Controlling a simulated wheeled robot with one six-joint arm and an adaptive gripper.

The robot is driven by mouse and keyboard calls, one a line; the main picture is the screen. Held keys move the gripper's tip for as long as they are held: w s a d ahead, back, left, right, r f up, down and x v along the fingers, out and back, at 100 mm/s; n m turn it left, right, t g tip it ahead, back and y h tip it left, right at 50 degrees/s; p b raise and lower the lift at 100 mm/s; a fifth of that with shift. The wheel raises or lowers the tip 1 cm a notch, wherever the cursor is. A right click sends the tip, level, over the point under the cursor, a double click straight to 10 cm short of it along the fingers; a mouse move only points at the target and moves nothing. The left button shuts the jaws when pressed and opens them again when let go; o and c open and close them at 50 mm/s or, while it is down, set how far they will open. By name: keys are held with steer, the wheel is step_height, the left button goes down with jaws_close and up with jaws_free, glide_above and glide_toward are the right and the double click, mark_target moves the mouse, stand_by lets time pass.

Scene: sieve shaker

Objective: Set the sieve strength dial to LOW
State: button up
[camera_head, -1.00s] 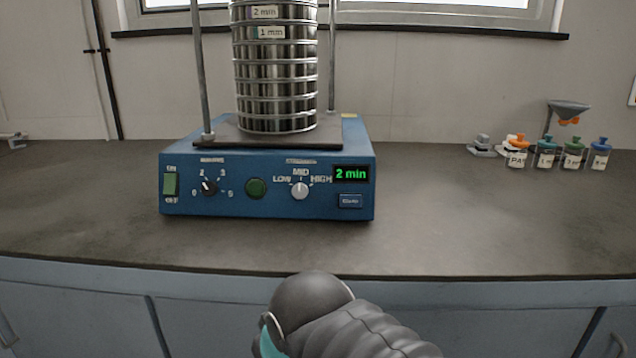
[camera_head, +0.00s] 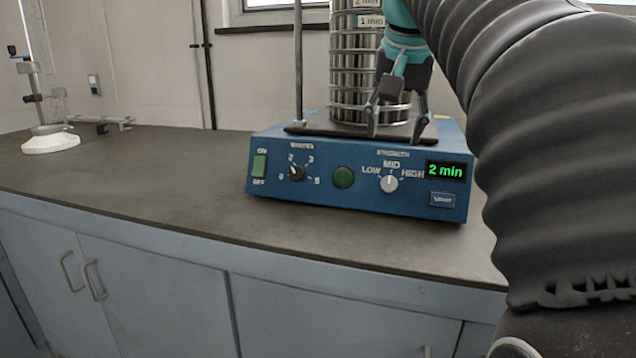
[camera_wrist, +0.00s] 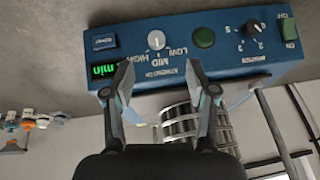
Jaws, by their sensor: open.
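The strength dial (camera_head: 389,183) is a pale round knob on the front of the blue sieve shaker (camera_head: 318,197), with LOW, MID and HIGH marked around it. Its pointer appears to face up toward MID. My gripper (camera_head: 398,128) is open and empty, above the dial and in front of the sieve stack (camera_head: 346,75). In the wrist view, which is upside down, the dial (camera_wrist: 156,40) lies beyond my open fingertips (camera_wrist: 164,84), apart from them. My arm hides the right side of the head view.
The panel also has a minutes dial (camera_head: 296,173), a round green button (camera_head: 343,177), a green ON/OFF switch (camera_head: 259,166) and a display (camera_head: 445,171) reading 2 min. A stand with a white base (camera_head: 49,142) is far left. The counter (camera_head: 150,200) between is clear.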

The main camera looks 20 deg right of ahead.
mark_target(390, 181)
steer(key=shift+m, duration=0.4)
steer(key=b+x, duration=0.1)
steer(key=x, duration=0.3)
steer(key=d+b+x, duration=0.1)
steer(key=x, duration=0.3)
steer(key=b+x, duration=0.2)
steer(key=x, duration=0.2)
steer(key=shift+w+d+f, duration=0.1)
steer(key=shift+w+d, duration=0.2)
steer(key=shift+w, duration=0.15)
jaws_close()
